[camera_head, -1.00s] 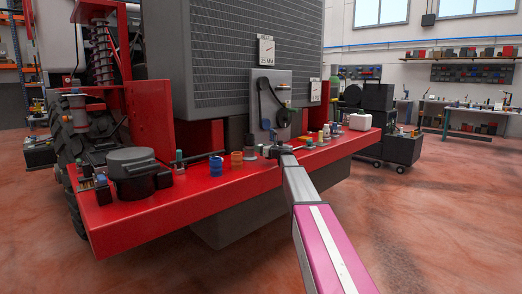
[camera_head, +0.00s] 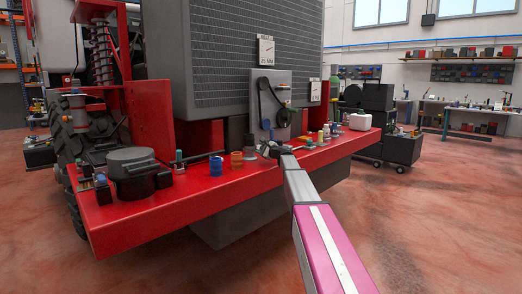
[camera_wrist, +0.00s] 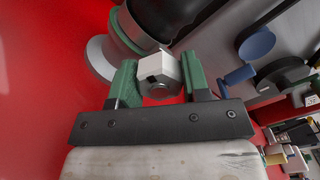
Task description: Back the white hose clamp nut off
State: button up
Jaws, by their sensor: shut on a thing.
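The white hose clamp nut (camera_wrist: 158,70) shows in the middle of the wrist view, a pale faceted nut with a dark mark on its side. My gripper (camera_wrist: 157,82) has its two green fingers on either side of the nut and is shut on it. A dark hose with a grey rounded end (camera_wrist: 108,58) lies just behind the nut; how the nut joins it is partly hidden. In the head view my gripper (camera_head: 274,151) is small and dark at the red shelf, and the nut cannot be made out there.
The red shelf (camera_head: 225,186) holds a black round housing (camera_head: 133,168) at left, blue (camera_head: 216,166) and orange (camera_head: 237,159) cups, and a white box (camera_head: 360,121) at right. A grey panel with a belt (camera_head: 270,95) stands behind my gripper. A blue round part (camera_wrist: 257,44) is nearby.

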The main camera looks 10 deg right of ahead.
jog(key=n, duration=0.4)
jog(key=shift+n, duration=0.3)
jog(key=n, duration=0.3)
jog(key=shift+a+n, duration=0.1)
jog(key=shift+n, duration=0.2)
jog(key=n, duration=0.3)
jog(key=shift+n, duration=0.3)
jog(key=shift+w+n, duration=0.1)
jog(key=shift+n, duration=1.8)
jog(key=o, duration=0.9)
jog(key=shift+o, duration=0.2)
